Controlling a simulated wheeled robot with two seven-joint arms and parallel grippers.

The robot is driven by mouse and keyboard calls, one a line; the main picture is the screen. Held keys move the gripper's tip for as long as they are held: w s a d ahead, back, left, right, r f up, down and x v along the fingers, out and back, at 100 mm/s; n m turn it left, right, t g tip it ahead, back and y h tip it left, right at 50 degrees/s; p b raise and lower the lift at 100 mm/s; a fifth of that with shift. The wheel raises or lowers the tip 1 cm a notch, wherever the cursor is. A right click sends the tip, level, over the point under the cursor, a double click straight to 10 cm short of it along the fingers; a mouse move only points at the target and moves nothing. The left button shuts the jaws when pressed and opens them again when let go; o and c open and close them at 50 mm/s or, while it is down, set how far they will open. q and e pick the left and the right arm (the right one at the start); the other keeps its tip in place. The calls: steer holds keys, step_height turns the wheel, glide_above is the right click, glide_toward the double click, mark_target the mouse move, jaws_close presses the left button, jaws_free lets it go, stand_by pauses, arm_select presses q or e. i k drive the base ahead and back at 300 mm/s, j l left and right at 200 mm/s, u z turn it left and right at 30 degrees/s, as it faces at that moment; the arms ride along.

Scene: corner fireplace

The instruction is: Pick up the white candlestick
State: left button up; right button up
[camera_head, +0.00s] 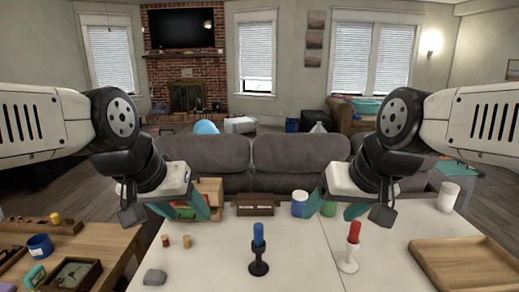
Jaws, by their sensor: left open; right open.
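The white candlestick (348,262) stands upright on the white table (305,270), right of centre, with a red candle (354,232) in it. A black candlestick (259,266) with a blue candle (258,234) stands to its left. My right gripper (330,212) is open and empty, above the table, a little behind and left of the red candle in the picture, not touching it. My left gripper (180,212) is open over the left part of the table, far from the white candlestick, in front of a wooden box.
A wooden tray (470,262) lies at the right. A grey stone (154,277) and small coloured pieces lie at the left.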

mark_target(346, 264)
steer(key=i+l+z, duration=0.15)
steer(key=z, duration=0.25)
steer(key=i+l+z, duration=0.2)
steer(key=l+z, duration=0.15)
